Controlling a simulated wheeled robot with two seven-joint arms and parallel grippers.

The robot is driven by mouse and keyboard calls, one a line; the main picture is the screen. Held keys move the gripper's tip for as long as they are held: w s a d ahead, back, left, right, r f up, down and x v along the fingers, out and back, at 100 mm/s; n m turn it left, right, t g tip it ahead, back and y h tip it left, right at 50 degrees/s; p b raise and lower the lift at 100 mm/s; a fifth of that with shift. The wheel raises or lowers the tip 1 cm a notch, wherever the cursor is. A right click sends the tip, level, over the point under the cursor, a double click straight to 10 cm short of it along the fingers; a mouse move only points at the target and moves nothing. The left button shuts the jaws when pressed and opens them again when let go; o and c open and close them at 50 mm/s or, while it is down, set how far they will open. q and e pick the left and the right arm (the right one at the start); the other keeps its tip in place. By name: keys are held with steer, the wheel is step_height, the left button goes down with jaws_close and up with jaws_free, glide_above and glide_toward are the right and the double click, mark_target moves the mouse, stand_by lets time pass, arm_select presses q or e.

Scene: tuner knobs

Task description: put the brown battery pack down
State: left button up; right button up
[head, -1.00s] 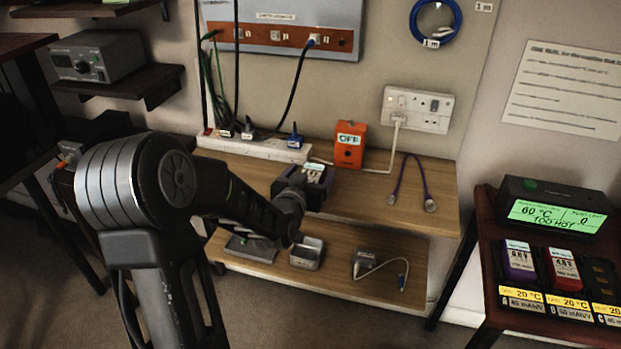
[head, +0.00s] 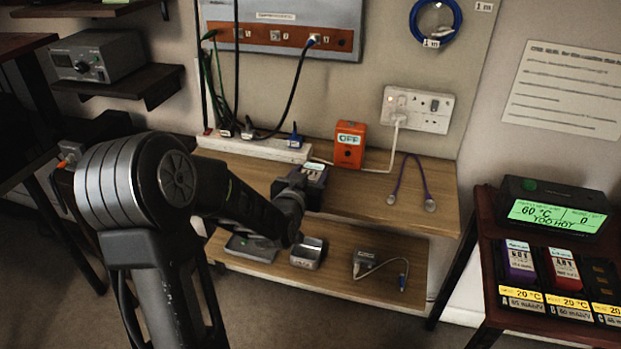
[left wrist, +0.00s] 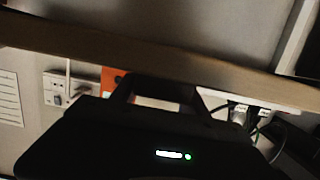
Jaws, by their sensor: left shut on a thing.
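My left gripper (head: 306,187) is over the upper wooden shelf, near its front left part. It is shut on a dark pack (head: 316,170) with a pale label on top, which I take for the brown battery pack; its brown colour is hard to make out. The arm and gripper hide much of the pack, and I cannot tell whether it touches the shelf. In the left wrist view the dark gripper body with a green light fills the lower middle, and the fingers (left wrist: 154,98) reach to a dark bar-like edge. My right gripper is out of view.
The upper shelf (head: 370,196) carries a white power strip (head: 256,147), an orange box (head: 349,146) and a purple cable (head: 409,180). A charger station (head: 554,240) with labelled packs stands at right.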

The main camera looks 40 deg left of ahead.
mark_target(311, 174)
arm_select(q)
steer(key=c, duration=0.7)
step_height(311, 174, up, 10)
steer(key=shift+r+p, duration=0.1)
steer(key=shift+p, duration=0.7)
